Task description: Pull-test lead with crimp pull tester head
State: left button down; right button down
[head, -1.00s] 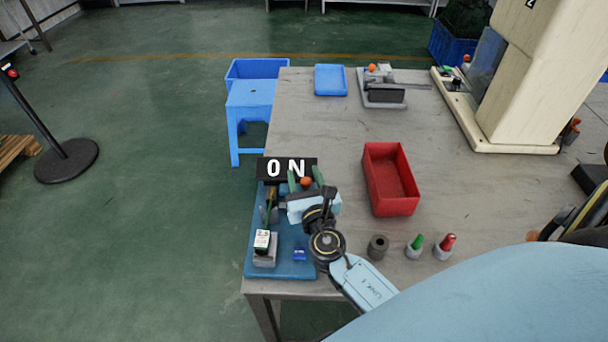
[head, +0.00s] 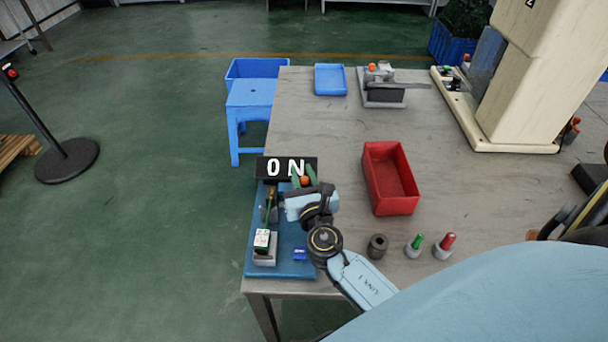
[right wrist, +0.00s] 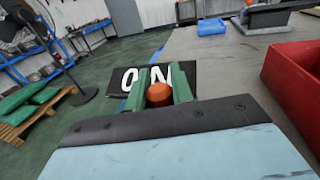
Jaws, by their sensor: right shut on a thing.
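The pull tester stands on a blue base plate (head: 287,268) at the table's front left corner. The gripper body hides what is under the knob. My left gripper is not in view.
A red bin (head: 405,207) stands right of the tester. A dark grey cylinder (head: 377,246), a green-tipped piece (head: 415,245) and a red-tipped piece (head: 445,245) stand in front of it. A blue tray (head: 331,80) and a clamp fixture (head: 384,97) are at the back.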

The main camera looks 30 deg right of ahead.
jog(key=w+a, duration=0.1)
jog(key=a, duration=0.1)
jog(key=w+a, duration=0.1)
jog(key=shift+w+a, duration=0.15)
jog(key=shift+a, duration=0.25)
jog(key=c, duration=1.2)
grip_release()
jog(key=shift+w, duration=0.1)
jog(key=v, duration=1.3)
jog(key=shift+b, duration=0.3)
jog(key=shift+s, duration=0.25)
